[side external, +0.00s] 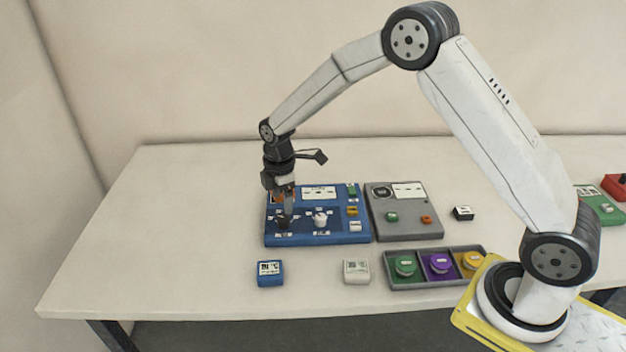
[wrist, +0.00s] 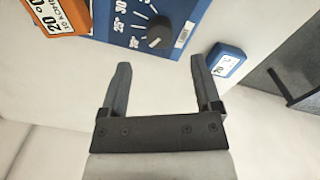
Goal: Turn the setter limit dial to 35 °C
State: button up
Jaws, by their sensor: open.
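The black dial (wrist: 158,32) sits on the blue panel (wrist: 112,30), with a printed scale around it showing 25° and 30 among its marks. A light mark shows on the knob, but I cannot tell which number it points at. My gripper (wrist: 159,64) is open and empty, with the dial just beyond and between its fingertips in the wrist view. In the side view my gripper (side external: 286,211) points down over the left part of the blue panel (side external: 345,238), above the black dial (side external: 283,224), which it partly hides.
A white knob (side external: 319,218) stands right of the dial. An orange-framed display (wrist: 58,16) is at upper left in the wrist view. A grey panel (side external: 405,228), a blue block (side external: 270,273), a white block (side external: 356,271) and a grey tray (side external: 436,284) stand around. The table's left is clear.

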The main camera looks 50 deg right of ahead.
aim_at(283, 217)
jog(key=shift+f, duration=3.1)
jog(key=shift+c, duration=0.2)
grip_shut()
